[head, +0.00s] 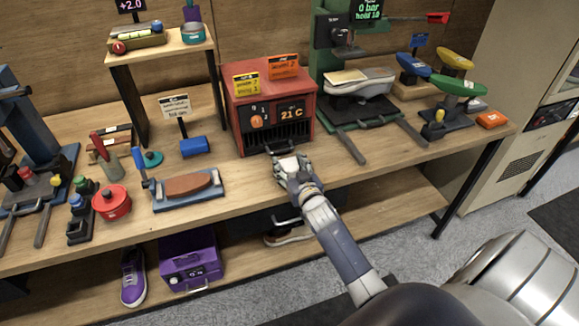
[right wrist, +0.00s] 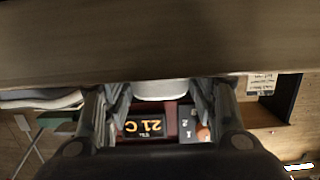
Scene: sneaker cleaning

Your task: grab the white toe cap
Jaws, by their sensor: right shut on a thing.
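A white rounded piece, seemingly the white toe cap (right wrist: 160,90), shows between the fingers in the right wrist view. My right gripper (head: 287,163) is shut on it, just in front of the red heater box (head: 268,112) at the bench's front edge. The fingers also show on both sides of the white piece in the right wrist view (right wrist: 160,101). The box's display reads 21 C. My left gripper is not in view.
A green press (head: 329,55) with a grey-white shoe part stands right of the box. A blue roller (head: 194,146), a brown block on a blue tray (head: 213,197) and a red pot (head: 112,203) are to the left. A purple case (head: 190,262) sits on the lower shelf.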

